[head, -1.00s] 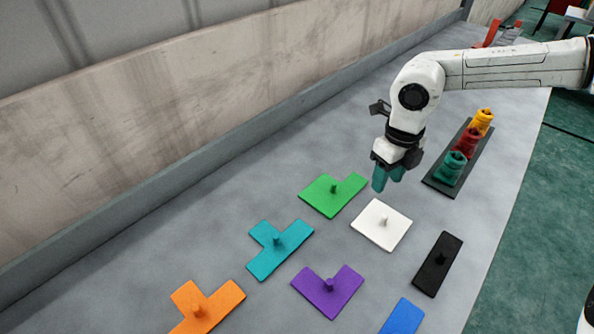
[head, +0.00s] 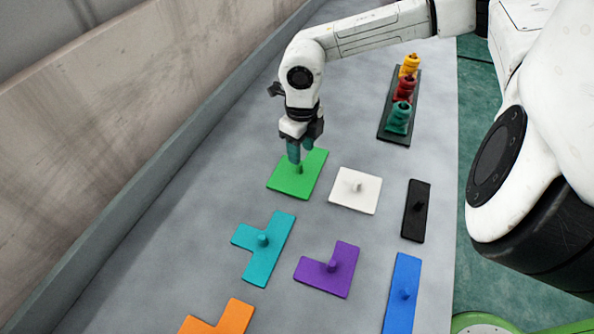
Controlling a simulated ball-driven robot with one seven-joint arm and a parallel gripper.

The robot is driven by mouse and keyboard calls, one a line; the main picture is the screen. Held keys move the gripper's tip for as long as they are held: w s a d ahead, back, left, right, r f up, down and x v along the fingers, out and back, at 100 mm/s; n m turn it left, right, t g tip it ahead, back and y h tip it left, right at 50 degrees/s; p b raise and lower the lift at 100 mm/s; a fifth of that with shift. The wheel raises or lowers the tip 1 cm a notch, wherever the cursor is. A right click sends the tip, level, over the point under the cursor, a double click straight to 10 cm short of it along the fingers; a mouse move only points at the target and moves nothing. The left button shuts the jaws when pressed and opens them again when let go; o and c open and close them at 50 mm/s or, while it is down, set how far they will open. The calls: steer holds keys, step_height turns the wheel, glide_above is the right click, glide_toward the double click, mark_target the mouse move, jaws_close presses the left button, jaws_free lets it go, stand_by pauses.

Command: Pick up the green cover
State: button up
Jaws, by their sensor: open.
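The green cover (head: 289,181) is a flat green plate with a small upright knob (head: 298,168) on top. It lies on the grey table, left of the white plate. My gripper (head: 300,157) points down over the green cover with its teal fingertips close to the knob. The jaws are open. Whether the fingertips stand on both sides of the knob is hard to tell, and the arm hides the far edge of the cover in part.
Nearby lie flat knobbed plates: white (head: 355,191), teal (head: 265,247), purple (head: 328,270), black (head: 416,211), blue (head: 402,295) and orange (head: 222,318). A dark tray (head: 390,133) with teal, red and yellow parts stands behind right. A wall (head: 130,120) runs along the left.

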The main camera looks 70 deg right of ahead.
mark_target(298, 181)
steer(key=shift+w+a+f+p, duration=0.1)
steer(key=shift+f+p, duration=0.15)
steer(key=shift+f, duration=1.15)
steer(key=shift+w+f+p, duration=0.1)
steer(key=shift+f+p, duration=0.15)
steer(key=shift+f, duration=1.15)
steer(key=shift+s, duration=0.1)
steer(key=shift+c, duration=0.5)
jaws_close()
